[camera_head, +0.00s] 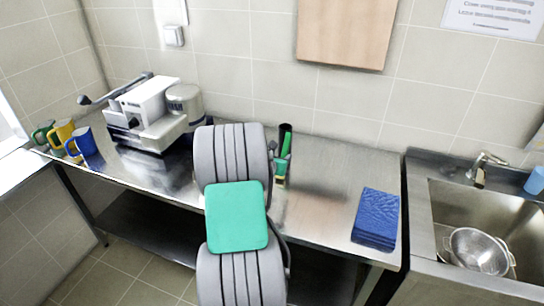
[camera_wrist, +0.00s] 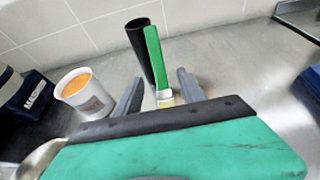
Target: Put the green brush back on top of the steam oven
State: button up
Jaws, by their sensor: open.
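The green brush (camera_wrist: 155,58) stands near upright, handle up, with a pale metal ferrule and yellowish bristles low down. It also shows in the head view (camera_head: 286,142), behind my arm. A black tube (camera_wrist: 140,48) is close beside the brush; I cannot tell whether they touch. My gripper (camera_wrist: 160,93) is open, with one finger on each side of the brush's lower part and visible gaps. In the head view my arm mostly hides the gripper. I cannot make out a steam oven in either view.
A white cup with orange contents (camera_wrist: 85,92) stands left of the gripper. A white machine (camera_head: 150,112) and several mugs (camera_head: 82,145) occupy the left of the steel table (camera_head: 325,180). A blue stack (camera_head: 376,217) lies at right, before the sink (camera_head: 440,205). Table between brush and stack is clear.

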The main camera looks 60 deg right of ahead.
aim_at(285, 152)
jog(key=p+x, duration=0.2)
jog(key=x, duration=0.5)
jog(key=shift+w+d, duration=0.2)
jog(key=shift+d, duration=0.15)
grip_shut()
